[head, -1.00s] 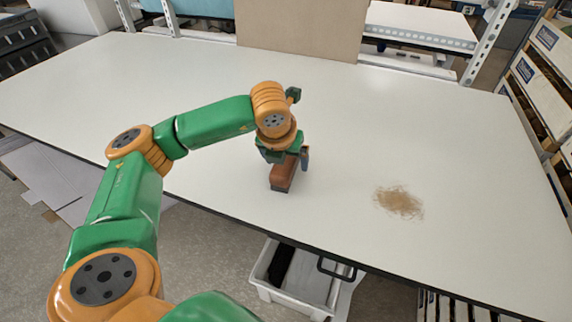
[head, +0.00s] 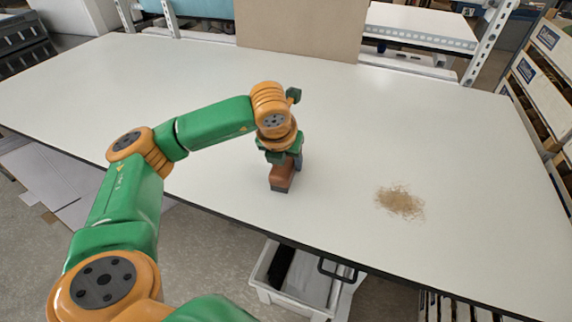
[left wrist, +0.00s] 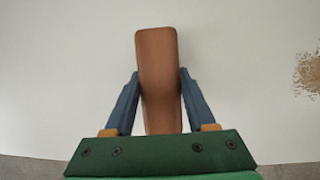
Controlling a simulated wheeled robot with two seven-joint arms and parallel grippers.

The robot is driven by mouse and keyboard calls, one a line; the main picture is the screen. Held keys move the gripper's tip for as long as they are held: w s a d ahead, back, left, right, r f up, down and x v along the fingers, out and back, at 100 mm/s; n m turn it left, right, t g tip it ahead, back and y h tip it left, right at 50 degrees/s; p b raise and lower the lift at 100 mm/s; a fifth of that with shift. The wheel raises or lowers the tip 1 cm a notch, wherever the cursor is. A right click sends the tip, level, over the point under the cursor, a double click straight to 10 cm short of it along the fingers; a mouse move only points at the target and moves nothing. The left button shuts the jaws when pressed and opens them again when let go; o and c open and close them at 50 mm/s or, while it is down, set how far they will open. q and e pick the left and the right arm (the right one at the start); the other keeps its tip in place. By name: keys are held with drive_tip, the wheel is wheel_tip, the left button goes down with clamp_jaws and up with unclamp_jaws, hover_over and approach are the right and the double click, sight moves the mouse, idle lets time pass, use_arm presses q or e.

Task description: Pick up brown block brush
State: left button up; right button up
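The brown block brush (head: 282,176) stands on the white table under my left gripper, its dark bristle side down near the table's front edge. In the left wrist view the brush (left wrist: 158,75) lies lengthwise between the two blue-grey fingers. My left gripper (head: 285,163) has its fingers closed against both sides of the brush; the left wrist view also shows the gripper (left wrist: 158,85) with its fingertips against the brush. The far finger is partly hidden in the head view. My right gripper is not in view.
A patch of brown shavings (head: 400,202) lies on the white table (head: 440,130) to the right of the brush. A grey bin (head: 300,280) is below the front edge. A cardboard panel (head: 300,30) stands at the back. The table around is clear.

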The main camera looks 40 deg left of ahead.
sight(288, 160)
use_arm(q)
clamp_jaws()
drive_tip(key=shift+r+p, duration=0.45)
drive_tip(key=r+b, duration=0.2)
drive_tip(key=r, duration=0.1)
drive_tip(key=shift+s+d+r, duration=0.15)
drive_tip(key=shift+d+r, duration=0.1)
drive_tip(key=shift+d, duration=0.1)
drive_tip(key=s+d+r, duration=0.8)
drive_tip(key=d+r, duration=0.1)
drive_tip(key=d, duration=0.1)
drive_tip(key=shift+s, duration=0.4)
